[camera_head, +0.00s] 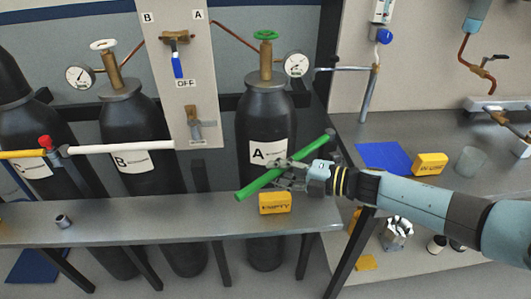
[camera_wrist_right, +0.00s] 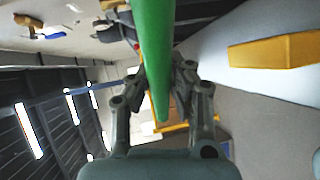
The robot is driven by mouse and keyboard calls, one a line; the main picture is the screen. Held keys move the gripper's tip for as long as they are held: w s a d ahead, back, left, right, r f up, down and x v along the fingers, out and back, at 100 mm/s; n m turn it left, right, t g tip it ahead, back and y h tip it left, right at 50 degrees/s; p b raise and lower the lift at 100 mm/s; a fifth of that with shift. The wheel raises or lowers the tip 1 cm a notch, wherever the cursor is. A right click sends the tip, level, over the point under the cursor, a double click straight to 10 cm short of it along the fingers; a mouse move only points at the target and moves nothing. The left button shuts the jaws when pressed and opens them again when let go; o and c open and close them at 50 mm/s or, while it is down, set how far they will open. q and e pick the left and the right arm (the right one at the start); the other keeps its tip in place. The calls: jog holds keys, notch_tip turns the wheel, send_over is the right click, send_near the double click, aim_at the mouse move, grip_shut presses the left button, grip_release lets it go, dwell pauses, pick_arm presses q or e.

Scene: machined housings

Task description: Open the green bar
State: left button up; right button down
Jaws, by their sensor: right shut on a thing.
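The green bar (camera_head: 258,183) is a straight round rod that slants in front of the black gas cylinder A (camera_head: 262,120). Its near-left end is lower and its far-right end (camera_head: 330,134) is by a post at the bench corner. My right gripper (camera_head: 289,174) is shut on the green bar near its middle. In the right wrist view the green bar (camera_wrist_right: 153,45) runs between the two fingers of my right gripper (camera_wrist_right: 160,85). The fingers hide part of it. My left gripper is not in view.
A white bar (camera_head: 120,147) crosses cylinder B, and a yellow bar (camera_head: 22,154) is at far left. A yellow EMPTY block (camera_head: 275,203) stands on the grey shelf (camera_head: 170,222) just below the green bar. The right bench holds a blue mat (camera_head: 383,157), yellow block (camera_head: 430,163) and glass (camera_head: 469,161).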

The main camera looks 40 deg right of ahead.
jog(key=s+d+n+g+y+b, duration=0.7)
jog(key=s+b, duration=0.4)
jog(key=s, duration=0.2)
jog(key=shift+n+g+y+b, duration=0.3)
jog(key=shift+n+g, duration=0.6)
jog(key=shift+s, duration=0.1)
jog(key=c, duration=1.2)
grip_release()
jog(key=shift+o, duration=0.2)
jog(key=shift+d, duration=0.15)
jog(key=v, duration=1.2)
